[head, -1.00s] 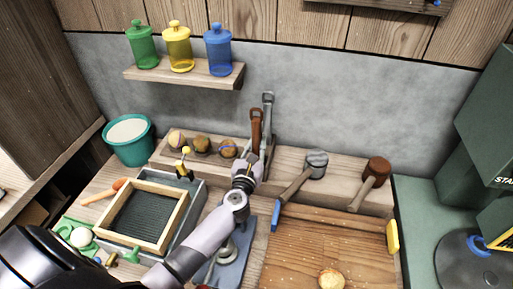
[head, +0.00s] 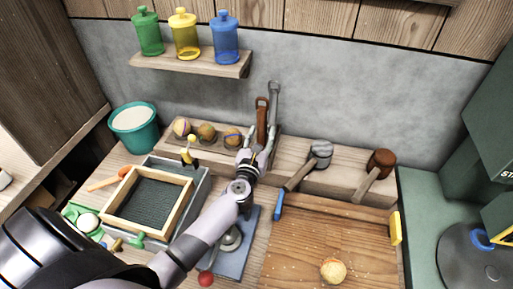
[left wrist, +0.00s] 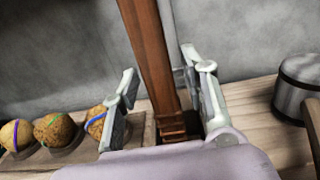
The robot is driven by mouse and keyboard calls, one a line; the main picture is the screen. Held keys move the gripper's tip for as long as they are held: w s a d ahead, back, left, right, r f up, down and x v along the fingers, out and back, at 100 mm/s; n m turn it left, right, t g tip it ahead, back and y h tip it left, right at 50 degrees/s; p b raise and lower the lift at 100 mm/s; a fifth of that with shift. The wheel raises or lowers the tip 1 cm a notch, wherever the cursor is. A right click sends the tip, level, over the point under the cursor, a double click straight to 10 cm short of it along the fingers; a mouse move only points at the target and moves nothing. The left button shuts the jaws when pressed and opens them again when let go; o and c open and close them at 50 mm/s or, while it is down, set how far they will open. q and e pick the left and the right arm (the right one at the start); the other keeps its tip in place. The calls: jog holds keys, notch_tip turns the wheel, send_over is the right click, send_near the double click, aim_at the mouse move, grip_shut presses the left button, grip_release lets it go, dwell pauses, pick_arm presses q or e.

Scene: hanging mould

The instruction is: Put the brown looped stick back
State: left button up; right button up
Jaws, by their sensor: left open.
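The brown looped stick (head: 262,118) stands nearly upright at the back ledge, its loop at the top, beside a grey looped stick (head: 273,105). In the left wrist view the brown stick (left wrist: 153,55) leans slightly, and its lower end is at a dark slot in the wooden ledge. How deep it sits I cannot tell. My left gripper (head: 257,145) is open, with one finger on each side of the brown stick; in the left wrist view there are gaps between the fingers (left wrist: 160,85) and the stick. My right gripper is not in view.
Several round balls (head: 207,131) sit on the ledge left of the sticks. Two mallets (head: 320,150) (head: 381,158) lie to the right. A wooden board (head: 310,240) with a round bun, a framed screen (head: 150,205) and a teal bucket (head: 135,128) stand around my arm.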

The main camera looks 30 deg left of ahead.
pick_arm(q)
jog(key=b+v, duration=0.1)
jog(key=v, duration=1)
jog(key=shift+s+b, duration=0.3)
jog(key=shift+d+f, duration=0.1)
